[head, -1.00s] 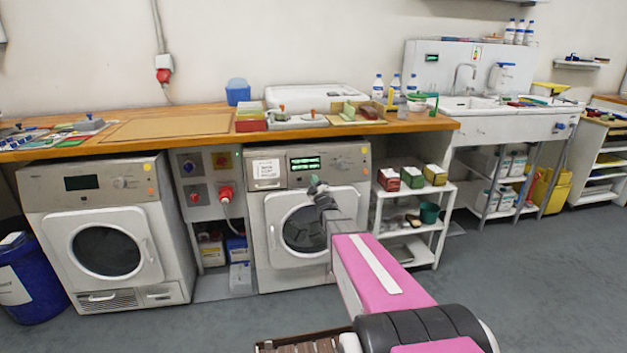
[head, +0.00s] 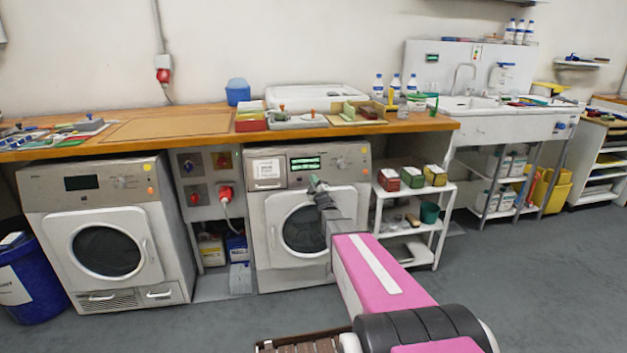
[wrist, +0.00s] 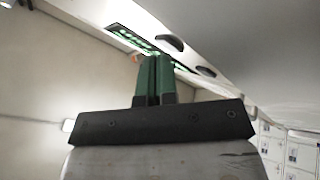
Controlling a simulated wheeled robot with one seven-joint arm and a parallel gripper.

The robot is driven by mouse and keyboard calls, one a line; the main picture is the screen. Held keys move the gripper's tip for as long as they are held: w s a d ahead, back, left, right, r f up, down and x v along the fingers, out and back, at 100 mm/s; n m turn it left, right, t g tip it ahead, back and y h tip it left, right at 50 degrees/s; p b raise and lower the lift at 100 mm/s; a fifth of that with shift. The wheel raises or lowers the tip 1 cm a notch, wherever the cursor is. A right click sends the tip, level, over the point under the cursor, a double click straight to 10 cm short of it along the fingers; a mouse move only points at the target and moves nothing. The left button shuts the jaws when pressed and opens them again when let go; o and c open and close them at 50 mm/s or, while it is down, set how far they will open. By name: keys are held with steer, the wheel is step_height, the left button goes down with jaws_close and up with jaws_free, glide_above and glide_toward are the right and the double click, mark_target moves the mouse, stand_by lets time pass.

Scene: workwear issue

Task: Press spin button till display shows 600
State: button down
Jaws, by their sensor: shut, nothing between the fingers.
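The washing machine (head: 254,225) under the worktop has a control panel with a green-lit display (head: 305,164); its digits are too small to read. My gripper (head: 314,181) is just below the display, in front of the machine. In the wrist view, its green fingers (wrist: 155,62) are together and empty, pointing up at the panel's underside. The lit display (wrist: 132,39) is left of the fingertips there, and dark oval panel parts (wrist: 170,42) lie at and right of them. I cannot tell which is the spin button, nor whether the fingertips touch the panel.
A second machine (head: 50,225) with a dark display stands at the left. A wall box with a red plug (head: 225,191) is between the machines. The wooden worktop (head: 420,123) runs above the panel. A white shelf (head: 400,188) with boxes stands close on the right.

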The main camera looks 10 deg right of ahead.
steer(key=shift+w, duration=0.15)
steer(key=shift+s, duration=0.2)
stand_by(0.3)
steer(key=shift+s+r, duration=0.2)
steer(key=shift+s, duration=0.35)
steer(key=shift+s, duration=0.1)
steer(key=shift+s+r, duration=0.25)
steer(key=shift+s, duration=0.5)
steer(key=shift+s+r, duration=0.25)
steer(key=shift+s, duration=0.55)
steer(key=shift+s+r, duration=0.25)
steer(key=shift+s, duration=0.5)
steer(key=shift+s, duration=0.1)
stand_by(1.7)
steer(key=s, duration=0.1)
steer(key=s+r, duration=0.1)
steer(key=s, duration=0.1)
steer(key=shift+s+r, duration=0.1)
steer(key=shift+s, duration=0.15)
steer(key=shift+w, duration=0.15)
stand_by(0.3)
